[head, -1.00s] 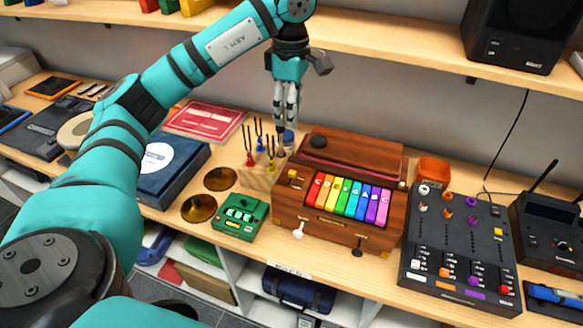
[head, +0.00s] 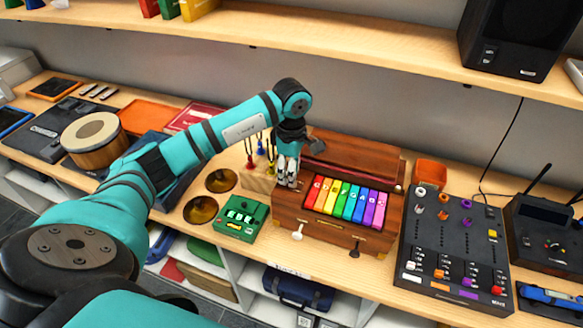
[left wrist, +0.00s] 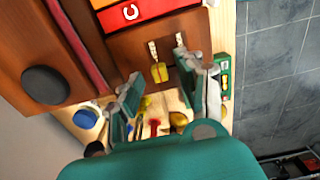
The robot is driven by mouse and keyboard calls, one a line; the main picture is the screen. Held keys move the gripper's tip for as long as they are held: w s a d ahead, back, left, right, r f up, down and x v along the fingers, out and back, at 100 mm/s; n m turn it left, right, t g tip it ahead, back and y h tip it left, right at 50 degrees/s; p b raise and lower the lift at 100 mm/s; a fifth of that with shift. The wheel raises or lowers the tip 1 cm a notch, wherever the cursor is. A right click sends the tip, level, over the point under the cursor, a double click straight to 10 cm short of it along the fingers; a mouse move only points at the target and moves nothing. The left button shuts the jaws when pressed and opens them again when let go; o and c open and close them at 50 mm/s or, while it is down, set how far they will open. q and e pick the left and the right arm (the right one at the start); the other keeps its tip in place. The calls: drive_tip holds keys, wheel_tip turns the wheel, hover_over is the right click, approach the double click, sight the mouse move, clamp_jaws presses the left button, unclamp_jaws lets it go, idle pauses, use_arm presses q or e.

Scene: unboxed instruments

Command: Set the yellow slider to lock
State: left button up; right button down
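The wooden instrument box (head: 335,228) with rainbow keys (head: 345,202) stands on the shelf. In the left wrist view its yellow slider (left wrist: 159,73) sits on the wood beside the red C key (left wrist: 130,13), with small pale label strips near it. In the head view the slider is hidden behind my left gripper (head: 287,183), which is over the box's left end. In the left wrist view, the fingers of the left gripper (left wrist: 173,78) are apart, on either side of the slider, with nothing held; I cannot tell whether they touch it. My right gripper is not in view.
Tuning forks in a wooden block (head: 259,180) stand just left of the box. A green device (head: 240,218) and brass discs (head: 201,210) lie further left. A black mixer (head: 455,245) and an orange container (head: 431,173) are to the right. An upper shelf (head: 330,53) runs behind.

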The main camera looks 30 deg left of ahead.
use_arm(q)
drive_tip(key=shift+f, duration=0.25)
clamp_jaws()
idle(0.3)
